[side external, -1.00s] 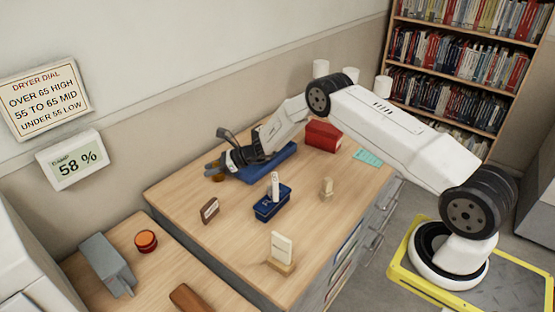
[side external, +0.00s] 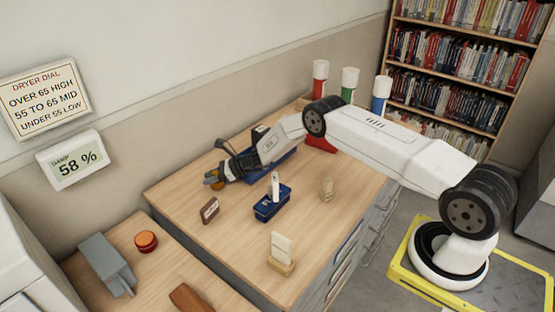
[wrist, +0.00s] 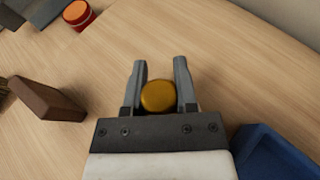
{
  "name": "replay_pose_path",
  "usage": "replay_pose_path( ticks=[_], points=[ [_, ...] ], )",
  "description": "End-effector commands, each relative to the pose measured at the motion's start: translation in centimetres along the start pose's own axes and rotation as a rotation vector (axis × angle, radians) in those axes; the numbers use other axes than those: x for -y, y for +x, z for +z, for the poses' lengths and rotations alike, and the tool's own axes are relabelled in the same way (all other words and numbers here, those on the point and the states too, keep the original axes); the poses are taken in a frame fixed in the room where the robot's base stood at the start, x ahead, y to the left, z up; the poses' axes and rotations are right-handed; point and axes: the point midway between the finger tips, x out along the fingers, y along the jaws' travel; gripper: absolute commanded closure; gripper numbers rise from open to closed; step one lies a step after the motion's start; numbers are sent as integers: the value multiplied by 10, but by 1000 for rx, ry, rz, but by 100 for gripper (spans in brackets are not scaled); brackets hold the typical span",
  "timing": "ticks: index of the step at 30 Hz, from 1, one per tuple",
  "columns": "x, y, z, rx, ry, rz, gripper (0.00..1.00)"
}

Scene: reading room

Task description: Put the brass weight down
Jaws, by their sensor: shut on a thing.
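The brass weight (wrist: 158,96) shows in the wrist view as a round golden disc between the two fingers of my gripper (wrist: 158,80). My gripper is shut on it. In the side external view my gripper (side external: 214,180) is low over the left back part of the wooden table (side external: 205,244), and a little of the brass weight (side external: 211,174) shows at the fingers. I cannot tell whether the weight touches the table or hangs just above it.
A blue tray (wrist: 272,152) lies close at the right of my gripper. An orange-red round tin (side external: 146,241) sits on the side table. Bare wood lies ahead of the fingers.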

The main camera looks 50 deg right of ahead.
Motion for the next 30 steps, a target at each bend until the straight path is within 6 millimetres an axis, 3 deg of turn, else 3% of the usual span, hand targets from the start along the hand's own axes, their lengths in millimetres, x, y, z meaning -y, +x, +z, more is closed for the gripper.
replay_pose_path(
  ticks=[15, 16, 19, 30],
  points=[
    [1, 2, -4, 4, -2, -1, 100],
    [0, 2, -6, 0, 0, 0, 61],
    [0, 2, -6, 0, 0, 0, 29],
    [0, 2, -5, 1, -1, 0, 29]
  ],
)
